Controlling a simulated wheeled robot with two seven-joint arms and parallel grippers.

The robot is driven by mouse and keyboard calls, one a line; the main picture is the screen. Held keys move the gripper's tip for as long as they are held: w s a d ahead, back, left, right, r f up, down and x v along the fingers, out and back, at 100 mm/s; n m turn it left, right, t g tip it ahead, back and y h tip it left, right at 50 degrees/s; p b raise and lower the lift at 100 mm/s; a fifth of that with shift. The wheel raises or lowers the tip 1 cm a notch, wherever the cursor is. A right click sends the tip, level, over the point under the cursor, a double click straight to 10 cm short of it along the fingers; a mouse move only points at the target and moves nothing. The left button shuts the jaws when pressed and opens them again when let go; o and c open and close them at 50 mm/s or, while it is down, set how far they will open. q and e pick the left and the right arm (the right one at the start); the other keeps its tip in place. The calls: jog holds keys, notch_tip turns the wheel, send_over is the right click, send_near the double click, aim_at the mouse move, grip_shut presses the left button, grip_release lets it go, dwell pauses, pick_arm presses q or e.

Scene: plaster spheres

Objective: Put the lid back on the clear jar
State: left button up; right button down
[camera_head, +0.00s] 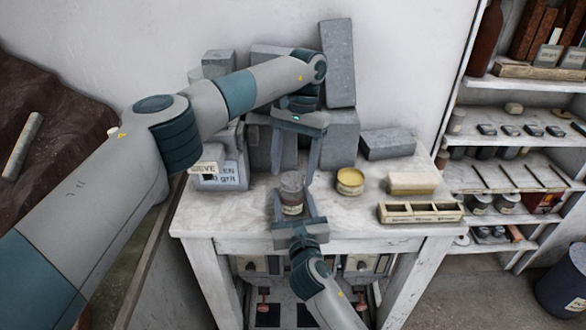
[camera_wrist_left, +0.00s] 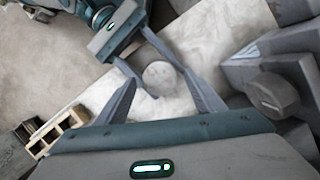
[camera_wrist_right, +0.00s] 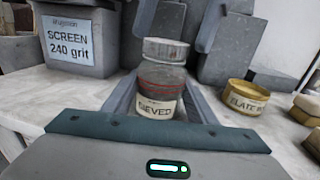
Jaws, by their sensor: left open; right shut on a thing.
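My left gripper (camera_head: 293,176) points down over the jar, open. In the left wrist view the lid (camera_wrist_left: 160,76) lies between its fingers, with gaps at the sides.
A yellow tub (camera_head: 350,181), a tan block (camera_head: 412,182) and a divided wooden tray (camera_head: 420,212) stand to the right. A grey "SCREEN 240 grit" bin (camera_wrist_right: 82,38) stands at left. Grey blocks (camera_head: 338,65) crowd the back. Shelves (camera_head: 530,140) stand at far right.

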pick_arm(q)
jog(key=shift+r, duration=1.95)
jog(key=shift+c, duration=0.3)
